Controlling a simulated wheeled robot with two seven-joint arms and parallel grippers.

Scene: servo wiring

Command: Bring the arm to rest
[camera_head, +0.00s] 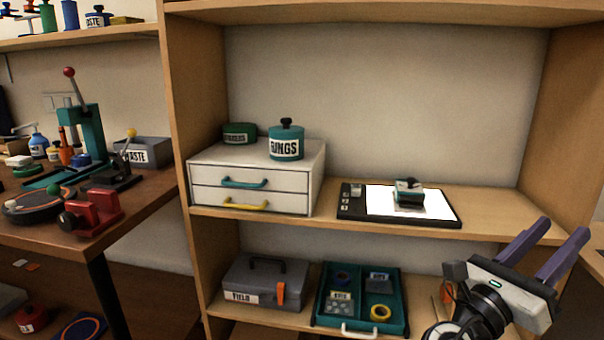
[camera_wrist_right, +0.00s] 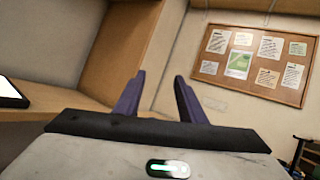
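My right gripper (camera_head: 545,250) is at the lower right of the head view, in front of the shelf unit. Its two purple fingers stand apart with nothing between them. In the right wrist view the fingers (camera_wrist_right: 157,98) are also spread and empty, pointing toward the shelf's side panel and the wall. My left gripper is not in view. A teal servo-like block (camera_head: 409,193) sits on the black-framed white pad (camera_head: 441,209) on the middle shelf, left of my right gripper and apart from it.
A white drawer unit (camera_head: 250,182) carries a teal tin (camera_head: 287,142). Below are a grey toolbox (camera_head: 262,280) and a teal tray (camera_head: 318,308). The shelf's right side panel (camera_head: 567,120) stands near my gripper. A workbench (camera_head: 140,205) is at left. A cork board (camera_wrist_right: 253,66) hangs on the wall.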

